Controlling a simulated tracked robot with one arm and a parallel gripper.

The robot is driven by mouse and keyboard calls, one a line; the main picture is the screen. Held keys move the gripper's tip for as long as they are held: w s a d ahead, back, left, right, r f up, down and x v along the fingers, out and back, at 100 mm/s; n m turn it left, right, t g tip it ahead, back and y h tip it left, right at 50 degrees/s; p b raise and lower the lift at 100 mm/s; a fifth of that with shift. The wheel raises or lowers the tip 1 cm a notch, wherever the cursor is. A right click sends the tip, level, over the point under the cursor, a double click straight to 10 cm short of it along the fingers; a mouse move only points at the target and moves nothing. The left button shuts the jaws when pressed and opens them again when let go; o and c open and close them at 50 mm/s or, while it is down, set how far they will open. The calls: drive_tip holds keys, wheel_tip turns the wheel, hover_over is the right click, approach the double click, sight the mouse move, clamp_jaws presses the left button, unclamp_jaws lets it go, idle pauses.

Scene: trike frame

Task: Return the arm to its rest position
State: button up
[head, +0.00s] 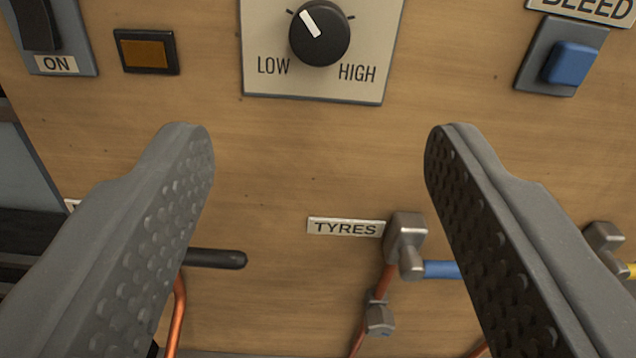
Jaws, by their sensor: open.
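My gripper (318,150) is open and empty, its two grey studded fingers wide apart in the lower half of the head view. Between and beyond the fingers is a wooden panel (300,165). A black knob (320,33) with a white pointer sits on a LOW/HIGH plate (265,85) above the gap. The pointer is tilted up and left, towards the LOW side. The rest of the arm is out of view.
A TYRES label (345,227) is beside a valve with a blue handle (441,269), partly behind the right finger. A black handle (215,259) is by the left finger. A blue BLEED button (570,64), an amber lamp (147,53) and an ON switch (36,25) line the top.

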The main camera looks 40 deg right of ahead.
idle(0.3)
drive_tip(key=a+r+n+t+y+b, duration=0.3)
drive_tip(key=a+r+n+y+b, duration=0.1)
drive_tip(key=a+r+y+b, duration=0.55)
drive_tip(key=s+a+r+n+g+b, duration=0.1)
drive_tip(key=s+a+r+g+b, duration=0.1)
drive_tip(key=s, duration=0.8)
drive_tip(key=shift+s+a+r+n+g+b, duration=0.2)
drive_tip(key=shift+s+r+n+g+b, duration=0.25)
drive_tip(key=shift+b, duration=0.8)
drive_tip(key=shift+w+r+y, duration=0.1)
drive_tip(key=shift+y, duration=0.15)
